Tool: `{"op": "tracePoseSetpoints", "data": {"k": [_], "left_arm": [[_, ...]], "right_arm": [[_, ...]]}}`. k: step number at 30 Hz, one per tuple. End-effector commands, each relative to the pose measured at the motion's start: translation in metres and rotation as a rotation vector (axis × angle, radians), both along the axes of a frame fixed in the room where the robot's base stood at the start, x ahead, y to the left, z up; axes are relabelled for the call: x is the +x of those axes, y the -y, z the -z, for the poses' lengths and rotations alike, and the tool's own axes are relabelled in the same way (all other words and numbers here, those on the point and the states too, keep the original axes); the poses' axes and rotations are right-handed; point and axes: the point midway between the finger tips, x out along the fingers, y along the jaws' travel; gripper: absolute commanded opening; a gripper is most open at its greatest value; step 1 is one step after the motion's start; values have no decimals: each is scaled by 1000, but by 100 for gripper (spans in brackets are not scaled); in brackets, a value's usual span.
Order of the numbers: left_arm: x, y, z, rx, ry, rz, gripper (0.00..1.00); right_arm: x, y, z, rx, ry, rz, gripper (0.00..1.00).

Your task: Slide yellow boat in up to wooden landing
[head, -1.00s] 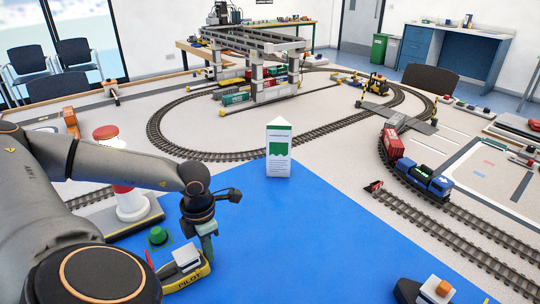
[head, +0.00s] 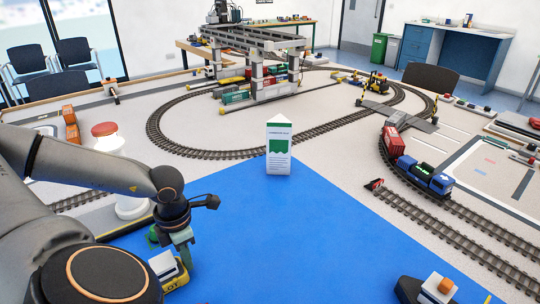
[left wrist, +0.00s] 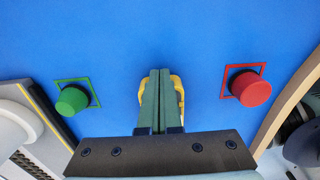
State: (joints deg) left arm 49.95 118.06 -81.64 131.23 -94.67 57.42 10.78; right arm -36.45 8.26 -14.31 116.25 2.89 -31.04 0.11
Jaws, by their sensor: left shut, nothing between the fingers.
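The yellow boat (head: 176,282), marked PILOT with a white cabin, sits on the blue water sheet (head: 260,245) at the lower left of the head view, partly behind my arm. My left gripper (head: 188,264) is shut and empty, pointing down at the boat's right end; I cannot tell whether it touches. In the left wrist view the shut green fingers (left wrist: 160,75) cover most of a yellow curved edge (left wrist: 178,86), likely the boat. I cannot pick out the wooden landing with certainty; a tan curved edge (left wrist: 290,95) shows at right there. My right gripper is not in view.
A green buoy (left wrist: 72,100) and a red buoy (left wrist: 250,89) flank the fingers. A white sign (head: 279,148) stands at the sheet's far edge. A dark boat (head: 425,290) lies lower right. The sheet's middle is clear.

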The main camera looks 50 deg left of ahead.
Motion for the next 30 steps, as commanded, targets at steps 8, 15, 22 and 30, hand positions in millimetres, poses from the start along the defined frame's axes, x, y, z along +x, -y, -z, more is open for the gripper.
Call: {"op": "tracePoseSetpoints", "data": {"k": [8,15,22,30], "left_arm": [[-15,-1,0,0,-3,-2,0],[-27,-3,1,0,-3,-2,0],[-38,-3,0,1,-2,-2,0],[-52,-5,0,0,-4,-2,0]], "right_arm": [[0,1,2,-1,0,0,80],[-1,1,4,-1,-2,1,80],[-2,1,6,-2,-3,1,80],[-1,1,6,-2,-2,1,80]]}}
